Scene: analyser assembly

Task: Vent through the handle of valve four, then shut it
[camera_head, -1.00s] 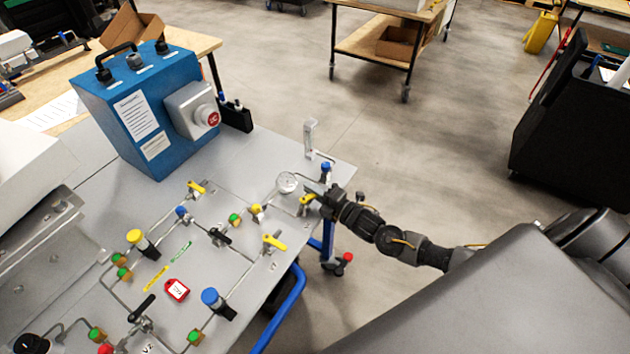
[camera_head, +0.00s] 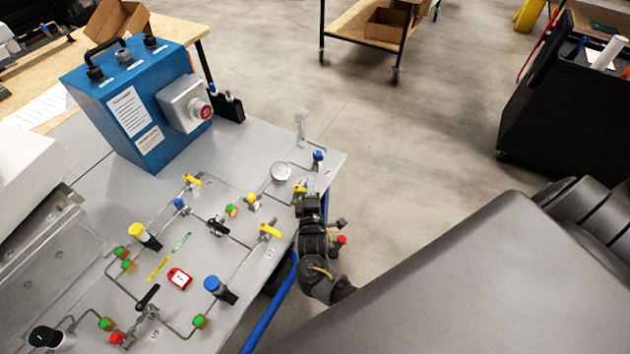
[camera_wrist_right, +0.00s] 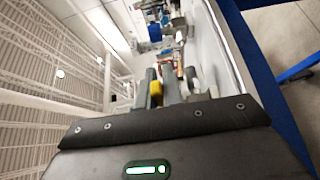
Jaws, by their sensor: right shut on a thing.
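My right gripper (camera_head: 303,194) is at the valve with a yellow handle (camera_head: 300,188) near the right edge of the grey panel (camera_head: 100,190). It is shut on that handle, reaching in from the front edge. The handle also shows as a yellow piece between the fingers in the right wrist view (camera_wrist_right: 156,90). The gripper hides most of the handle and valve body, and no number on this valve is readable. A round white gauge (camera_head: 281,172) sits just behind it. My left gripper is not in view.
Another yellow-handled valve (camera_head: 269,231) stands close by on the left. A blue-capped fitting (camera_head: 318,156) and a clear upright tube (camera_head: 300,124) stand behind the gripper. A blue box (camera_head: 140,105) stands at the back. Open floor lies right of the panel.

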